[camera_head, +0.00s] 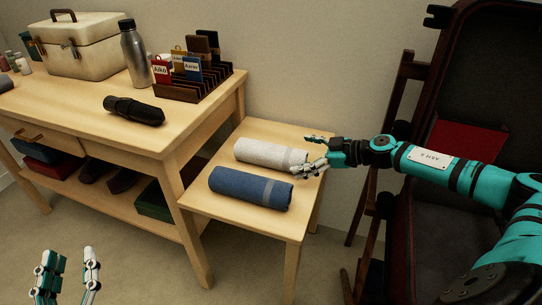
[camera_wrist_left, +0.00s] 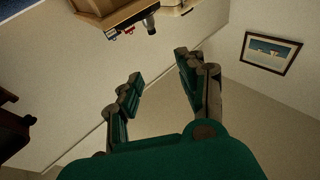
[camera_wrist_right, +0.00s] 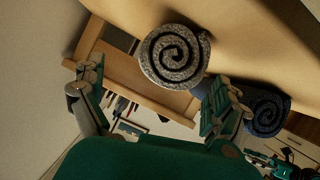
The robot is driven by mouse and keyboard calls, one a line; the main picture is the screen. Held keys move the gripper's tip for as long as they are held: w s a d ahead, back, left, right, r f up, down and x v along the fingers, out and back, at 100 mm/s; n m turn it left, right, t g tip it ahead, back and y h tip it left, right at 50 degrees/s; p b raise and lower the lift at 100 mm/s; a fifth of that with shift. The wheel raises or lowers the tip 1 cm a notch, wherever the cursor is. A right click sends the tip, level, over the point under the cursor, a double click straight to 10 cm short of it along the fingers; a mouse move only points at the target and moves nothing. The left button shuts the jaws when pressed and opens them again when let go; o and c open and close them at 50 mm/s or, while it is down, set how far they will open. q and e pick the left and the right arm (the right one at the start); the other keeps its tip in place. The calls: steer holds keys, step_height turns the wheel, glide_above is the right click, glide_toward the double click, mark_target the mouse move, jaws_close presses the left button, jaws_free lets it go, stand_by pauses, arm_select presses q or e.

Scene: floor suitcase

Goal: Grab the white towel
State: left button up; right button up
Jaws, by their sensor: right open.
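The white towel (camera_head: 268,154) is rolled up and lies on a small wooden side table (camera_head: 208,207). In the right wrist view its spiral end (camera_wrist_right: 174,56) faces the camera, between and beyond my fingers. My right gripper (camera_head: 312,154) is at the right end of the white towel, with its fingers open. It also shows open in the right wrist view (camera_wrist_right: 158,103); whether a finger touches the towel I cannot tell. My left gripper (camera_head: 70,268) is open and empty at the lower left, far from the towel; it also shows in the left wrist view (camera_wrist_left: 158,88).
A rolled blue towel (camera_head: 250,188) lies in front of the white one, close beside it. A larger table (camera_head: 70,105) on the left holds a case (camera_head: 78,45), a bottle (camera_head: 135,55), a black umbrella (camera_head: 134,110) and a rack (camera_head: 190,88). An open suitcase (camera_head: 470,85) stands on the right.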

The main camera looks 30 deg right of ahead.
mark_target(290, 157)
steer(key=b+x, duration=0.1)
steer(key=x, duration=0.2)
steer(key=shift+a+f, duration=0.25)
steer(key=shift+w+a+f, duration=0.2)
steer(key=shift+w+a, duration=0.1)
steer(key=shift+w, duration=0.1)
arm_select(q)
steer(key=r+t, duration=0.1)
steer(key=s+r+t+h, duration=0.1)
steer(key=r, duration=0.1)
steer(key=s+r+t, duration=0.1)
steer(key=shift+d+r, duration=0.1)
steer(key=shift+r, duration=0.25)
arm_select(e)
steer(key=shift+c, duration=0.4)
steer(key=c, duration=1.2)
